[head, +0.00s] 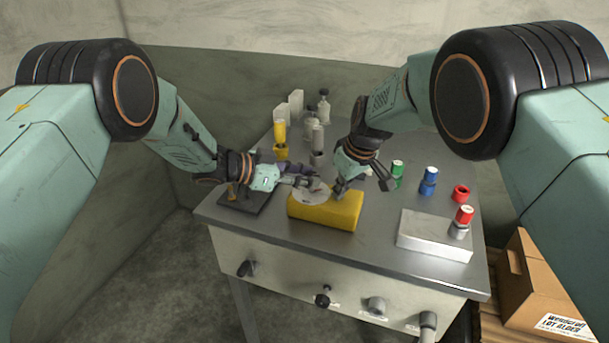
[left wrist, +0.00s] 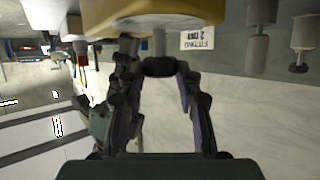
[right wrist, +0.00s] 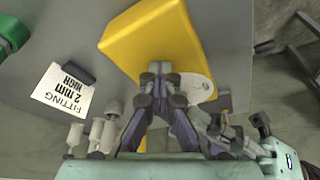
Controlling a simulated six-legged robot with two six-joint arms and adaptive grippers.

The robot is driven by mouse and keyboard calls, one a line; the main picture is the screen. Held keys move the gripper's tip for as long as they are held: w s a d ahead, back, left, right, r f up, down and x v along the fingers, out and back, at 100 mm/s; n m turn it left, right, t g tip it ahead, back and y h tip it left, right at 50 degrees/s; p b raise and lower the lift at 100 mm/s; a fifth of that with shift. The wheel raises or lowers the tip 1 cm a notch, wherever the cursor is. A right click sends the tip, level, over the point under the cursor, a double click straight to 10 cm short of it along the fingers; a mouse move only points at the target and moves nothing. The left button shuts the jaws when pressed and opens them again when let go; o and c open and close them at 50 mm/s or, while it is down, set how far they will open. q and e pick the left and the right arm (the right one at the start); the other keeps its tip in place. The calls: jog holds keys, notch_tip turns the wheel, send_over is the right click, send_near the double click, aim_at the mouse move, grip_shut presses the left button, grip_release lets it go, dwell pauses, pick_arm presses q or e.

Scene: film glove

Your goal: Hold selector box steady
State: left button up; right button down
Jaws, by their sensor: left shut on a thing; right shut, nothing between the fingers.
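The selector box, a yellow block (head: 325,208), sits near the front edge of the grey table. It also shows at the top of the left wrist view (left wrist: 105,14) and in the right wrist view (right wrist: 150,40). A pale round disc (head: 312,196) is at its rear left side.
A white block (head: 430,238) is at the front right. Yellow and grey cylinders stand behind the grippers. A dark stand (head: 246,197) is at the left. A cardboard box (head: 540,290) is right of the table.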

pick_arm(q)
jog(key=shift+s+d, duration=0.2)
jog(key=shift+d, duration=0.05)
jog(key=n+t+y, duration=0.2)
jog(key=n+t, duration=0.1)
jog(key=shift+s+d, duration=0.2)
jog(key=shift+d+n+t+y, duration=0.2)
jog(key=shift+n+t+y, duration=1.3)
jog(key=shift+n+y, duration=0.55)
jog(key=shift+n, duration=0.25)
jog(key=shift+a, duration=0.1)
jog(key=o, duration=1.1)
jog(key=shift+o, duration=0.3)
jog(key=shift+y, duration=0.25)
jog(key=shift+s+a, duration=0.1)
jog(key=v, duration=1.2)
